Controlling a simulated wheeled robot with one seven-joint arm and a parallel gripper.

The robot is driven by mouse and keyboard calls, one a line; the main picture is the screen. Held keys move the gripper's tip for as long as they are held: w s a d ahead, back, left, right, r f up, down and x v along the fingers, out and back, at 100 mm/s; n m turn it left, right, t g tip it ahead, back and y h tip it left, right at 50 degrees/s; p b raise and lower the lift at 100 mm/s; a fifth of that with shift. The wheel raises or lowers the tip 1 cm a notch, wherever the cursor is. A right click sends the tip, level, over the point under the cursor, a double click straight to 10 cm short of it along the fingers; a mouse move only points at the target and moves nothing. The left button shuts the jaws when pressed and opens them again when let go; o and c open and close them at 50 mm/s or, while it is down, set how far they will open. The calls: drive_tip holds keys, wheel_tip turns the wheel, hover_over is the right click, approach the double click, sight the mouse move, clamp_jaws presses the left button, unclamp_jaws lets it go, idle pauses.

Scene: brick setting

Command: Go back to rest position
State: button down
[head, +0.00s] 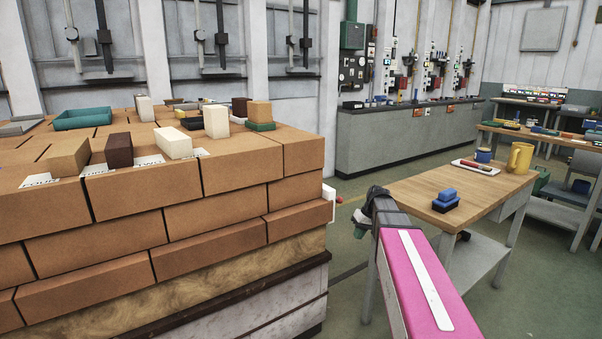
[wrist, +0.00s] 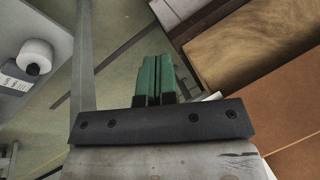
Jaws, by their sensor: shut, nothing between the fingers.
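My gripper (head: 362,228) is in the gap between the brick stack on the left and the wooden-topped table on the right, at the end of my pink arm. In the wrist view its two green fingers (wrist: 154,78) lie side by side, shut with nothing between them. In the head view the fingers are small and partly hidden by the dark wrist.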

drive_tip(key=s+a+f+m+h, duration=0.1)
drive_tip(key=s+f+h, duration=0.1)
drive_tip(key=s+f, duration=0.4)
drive_tip(key=s+a+f+m+h, duration=0.1)
drive_tip(key=s+f, duration=0.5)
drive_tip(key=s, duration=0.8)
drive_tip(key=shift+a+m+h, duration=0.4)
drive_tip(key=shift+a+h, duration=0.1)
drive_tip(key=shift+a, duration=0.3)
drive_tip(key=shift+a+f, duration=0.1)
